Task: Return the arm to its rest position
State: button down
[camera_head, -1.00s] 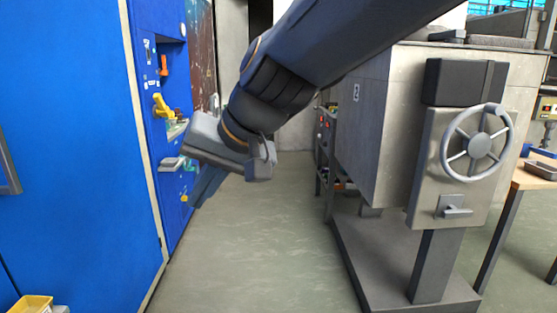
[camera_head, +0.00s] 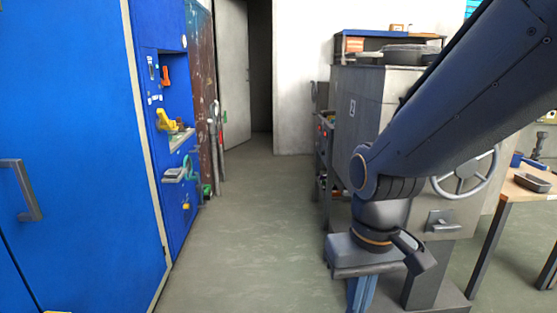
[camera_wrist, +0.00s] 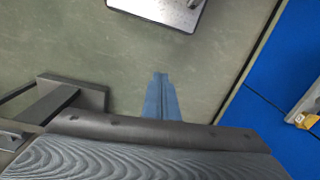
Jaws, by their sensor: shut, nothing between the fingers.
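My arm reaches down from the upper right in the head view, folded in front of the grey machine (camera_head: 358,110). My gripper (camera_head: 360,300) hangs at its end, pointing down, with blue fingers partly cut off by the lower frame edge. In the wrist view my gripper (camera_wrist: 160,80) shows its two blue fingers together, empty, above the green floor (camera_wrist: 80,60). Nothing touches the fingertips.
The blue cabinet (camera_head: 80,140) stands at left, with a yellow fitting (camera_head: 166,120) on its side panel. The grey machine has a handwheel (camera_head: 468,175). A wooden table (camera_head: 525,182) with a dark tray (camera_head: 532,182) is at right. The middle aisle floor (camera_head: 245,235) is clear.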

jog(key=d+r+m+p, duration=0.1)
jog(key=d+r+p, duration=0.5)
jog(key=p, duration=0.4)
jog(key=shift+s+r+m, duration=0.25)
jog(key=shift+s+m, duration=0.1)
jog(key=shift+m, duration=0.05)
jog(key=shift+d, duration=0.1)
dwell(1.1)
